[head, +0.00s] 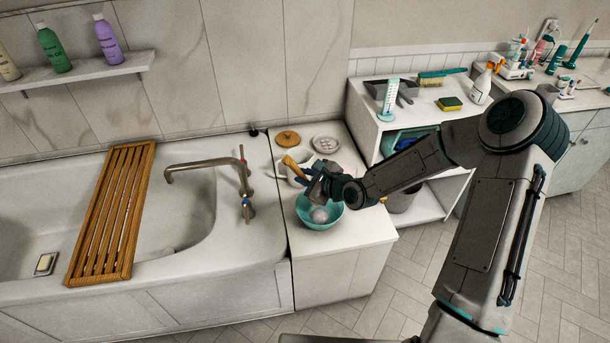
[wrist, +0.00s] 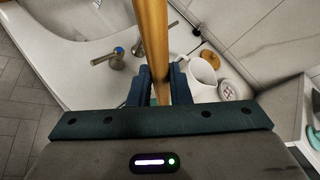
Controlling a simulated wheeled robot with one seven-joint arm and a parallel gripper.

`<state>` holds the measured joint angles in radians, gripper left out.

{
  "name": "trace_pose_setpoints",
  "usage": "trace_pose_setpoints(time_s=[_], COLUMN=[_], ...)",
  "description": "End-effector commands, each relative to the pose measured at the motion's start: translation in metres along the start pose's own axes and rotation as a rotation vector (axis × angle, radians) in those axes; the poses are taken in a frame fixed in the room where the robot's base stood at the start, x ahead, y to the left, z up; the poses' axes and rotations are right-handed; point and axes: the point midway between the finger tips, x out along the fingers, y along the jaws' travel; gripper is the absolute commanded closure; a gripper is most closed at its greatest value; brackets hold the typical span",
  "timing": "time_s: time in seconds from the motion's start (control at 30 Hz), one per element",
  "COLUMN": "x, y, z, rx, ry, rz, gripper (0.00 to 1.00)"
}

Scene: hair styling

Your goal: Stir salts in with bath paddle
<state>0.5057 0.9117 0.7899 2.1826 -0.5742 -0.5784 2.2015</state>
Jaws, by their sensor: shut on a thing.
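My gripper (head: 312,180) is shut on the wooden bath paddle (head: 290,162), which also shows upright between the fingers in the wrist view (wrist: 152,40). The paddle's upper end sticks out up and to the left in the head view; its lower end is hidden by the gripper. A teal bowl (head: 334,221) stands on the white cabinet top just below my gripper. A whitish heap (head: 319,215), probably the salts, shows inside it. I cannot tell whether the paddle touches it.
A white mug or jug (wrist: 202,68) stands close behind the gripper. Beside it are a round wooden lid (head: 288,138) and a small white dish (head: 326,144). The bathtub with its tap (head: 205,165) and wooden rack (head: 112,215) lies left. A white shelf (head: 425,113) stands right.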

Motion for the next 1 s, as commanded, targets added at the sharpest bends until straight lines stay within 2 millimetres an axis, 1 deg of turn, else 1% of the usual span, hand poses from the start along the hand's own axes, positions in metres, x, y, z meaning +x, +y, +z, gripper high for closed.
trace_pose_setpoints(time_s=[0.03, 0.3, 0.5, 0.67, 1.0], x=[0.006, 0.019, 0.027, 0.030, 0.030], y=[0.006, 0.020, 0.028, 0.031, 0.031], z=[-0.009, -0.034, -0.049, -0.054, -0.054], rx=[-0.002, -0.003, 0.001, -0.001, -0.002], ry=[-0.001, -0.001, -0.001, -0.001, -0.001], rz=[0.000, 0.000, 0.000, -0.001, 0.000], gripper=[1.00, 1.00, 1.00, 1.00, 1.00])
